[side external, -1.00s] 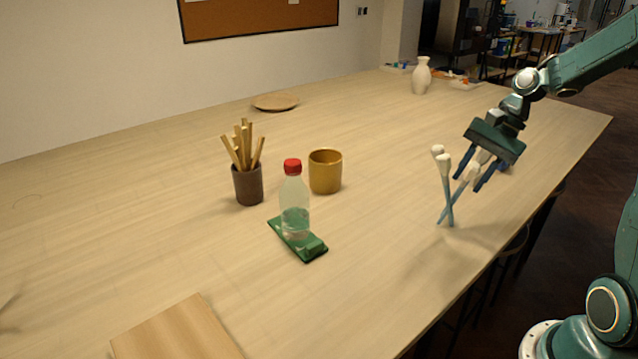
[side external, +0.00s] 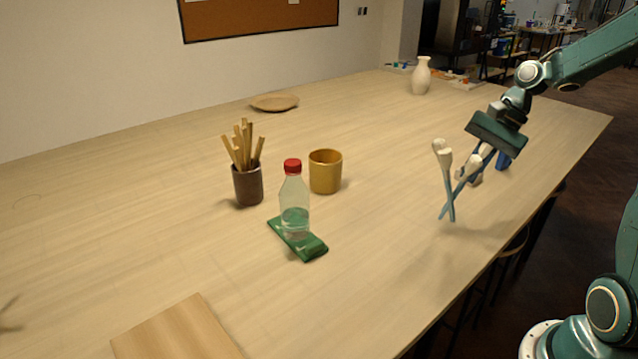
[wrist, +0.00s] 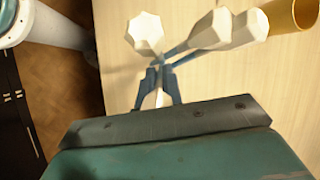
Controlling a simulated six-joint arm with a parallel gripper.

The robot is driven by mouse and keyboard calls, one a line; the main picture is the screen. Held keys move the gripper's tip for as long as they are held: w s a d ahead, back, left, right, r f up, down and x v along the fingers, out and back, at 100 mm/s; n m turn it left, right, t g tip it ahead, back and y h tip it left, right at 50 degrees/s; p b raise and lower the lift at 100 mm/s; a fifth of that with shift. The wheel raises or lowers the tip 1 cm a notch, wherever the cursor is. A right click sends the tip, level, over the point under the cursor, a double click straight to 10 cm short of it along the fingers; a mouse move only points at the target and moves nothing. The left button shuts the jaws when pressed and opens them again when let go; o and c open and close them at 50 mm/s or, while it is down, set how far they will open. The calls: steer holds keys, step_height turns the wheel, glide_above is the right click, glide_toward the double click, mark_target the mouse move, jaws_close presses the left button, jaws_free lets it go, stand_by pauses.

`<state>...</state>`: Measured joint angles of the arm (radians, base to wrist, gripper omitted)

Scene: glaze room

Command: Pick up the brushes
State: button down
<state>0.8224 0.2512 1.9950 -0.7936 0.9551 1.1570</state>
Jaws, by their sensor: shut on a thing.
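The brushes (side external: 449,185) are a crossed bunch of blue handles with pale, bulbous heads, at the right of the table in the side view. Their lower ends splay just at or slightly above the tabletop; I cannot tell if they touch it. My gripper (side external: 478,166) is shut on the brushes from the upper right, tilted, with its fingers partly hidden by the heads. In the wrist view, three pale brush heads (wrist: 211,30) fan out beyond the fingertips (wrist: 160,75). The handles are mostly hidden there.
A clear bottle (side external: 294,205) with a red cap stands on a green object (side external: 313,248). A mustard cup (side external: 325,172) and a dark pot (side external: 248,187) of wooden sticks stand behind. A white vase (side external: 421,76) and plate (side external: 274,103) are farther back. The right table edge is close.

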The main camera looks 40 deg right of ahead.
steer(key=shift+r, duration=4.35)
steer(key=shift+w, duration=0.1)
